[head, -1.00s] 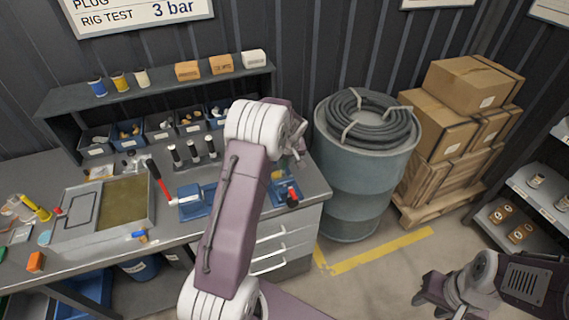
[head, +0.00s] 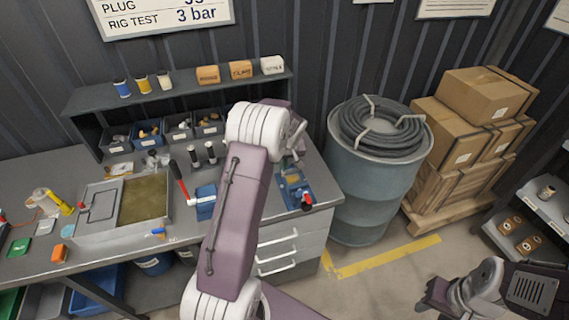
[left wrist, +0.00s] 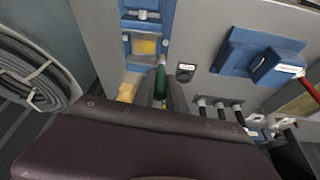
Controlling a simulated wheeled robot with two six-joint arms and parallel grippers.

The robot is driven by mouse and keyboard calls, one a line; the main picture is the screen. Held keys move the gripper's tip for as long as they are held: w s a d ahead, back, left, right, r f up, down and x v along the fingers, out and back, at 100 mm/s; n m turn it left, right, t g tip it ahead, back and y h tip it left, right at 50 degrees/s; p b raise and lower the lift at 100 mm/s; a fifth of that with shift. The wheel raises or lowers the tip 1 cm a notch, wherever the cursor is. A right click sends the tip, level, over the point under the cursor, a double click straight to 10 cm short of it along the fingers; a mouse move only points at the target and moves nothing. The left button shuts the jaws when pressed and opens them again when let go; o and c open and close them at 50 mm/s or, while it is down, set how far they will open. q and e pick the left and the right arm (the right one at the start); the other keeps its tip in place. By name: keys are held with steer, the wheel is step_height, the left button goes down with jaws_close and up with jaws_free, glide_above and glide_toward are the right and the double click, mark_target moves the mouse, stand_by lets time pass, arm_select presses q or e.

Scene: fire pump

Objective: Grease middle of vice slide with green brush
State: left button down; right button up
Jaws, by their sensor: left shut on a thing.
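The blue vice (head: 295,190) stands at the right end of the workbench, with a red-and-black piece at its front. In the left wrist view the vice (left wrist: 127,45) shows at the top, with a yellowish patch (left wrist: 145,46) in the middle of its slide. My left gripper (left wrist: 160,92) is shut on the green brush (left wrist: 160,80), which points toward the vice and sits just short of the patch. In the head view my left gripper (head: 297,142) is above the bench behind the vice, and the brush is hard to make out. My right gripper (head: 436,296) is at lower right, away from the bench; its jaws are unclear.
A blue block (head: 206,203) with a red-handled tool (head: 180,182) and several dark upright cylinders stand left of the vice. A metal tray (head: 100,229) lies further left. A drum (head: 365,190) with coiled hose stands right of the bench, with boxes (head: 455,135) beyond.

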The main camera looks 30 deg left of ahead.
arm_select(q)
steer(key=r, duration=0.1)
steer(key=r+p, duration=0.1)
steer(key=r, duration=0.1)
steer(key=shift+s+a+p, duration=0.2)
steer(key=shift+p, duration=0.1)
steer(key=shift+r, duration=0.1)
steer(key=shift+w+d, duration=0.1)
stand_by(0.4)
